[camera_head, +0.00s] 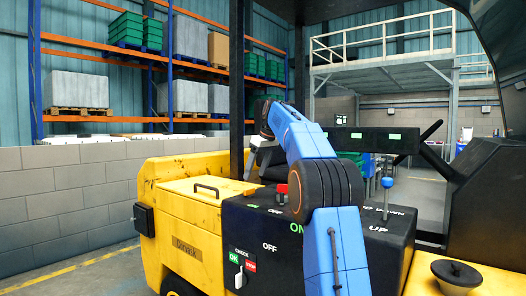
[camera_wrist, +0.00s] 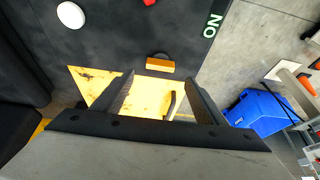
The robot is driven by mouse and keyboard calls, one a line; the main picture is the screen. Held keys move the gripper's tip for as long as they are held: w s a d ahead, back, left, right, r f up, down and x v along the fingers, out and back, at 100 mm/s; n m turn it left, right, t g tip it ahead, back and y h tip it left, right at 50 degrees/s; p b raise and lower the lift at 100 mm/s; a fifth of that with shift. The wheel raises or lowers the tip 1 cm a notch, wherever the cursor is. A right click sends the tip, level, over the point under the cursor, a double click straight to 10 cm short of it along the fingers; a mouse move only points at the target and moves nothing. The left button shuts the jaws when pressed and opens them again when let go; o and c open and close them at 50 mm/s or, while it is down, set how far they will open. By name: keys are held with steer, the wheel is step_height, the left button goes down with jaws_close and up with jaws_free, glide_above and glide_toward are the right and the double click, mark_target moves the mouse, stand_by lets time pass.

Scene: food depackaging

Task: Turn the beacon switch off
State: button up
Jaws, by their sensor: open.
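The black console (camera_head: 262,222) of a yellow forklift carries ON and OFF labels. A red switch (camera_head: 282,190) stands on its top, and a lever (camera_head: 239,277) sits on its front by the CHECK label. No label naming the beacon is readable, so I cannot tell which control is its switch. My gripper (camera_head: 257,163) is above the console's far edge, partly hidden by my blue arm. In the wrist view my gripper (camera_wrist: 159,76) is open and empty, with yellow bodywork below.
A blue-knobbed lever (camera_head: 386,183) stands on the right, by UP and DOWN labels. The yellow cover has a black handle (camera_head: 206,188). A dark post (camera_head: 237,90) rises left of my gripper. A white knob (camera_wrist: 70,15) shows in the wrist view.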

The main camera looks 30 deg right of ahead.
steer(key=v, duration=1)
steer(key=shift+s+r, duration=0.1)
steer(key=shift+r, duration=0.05)
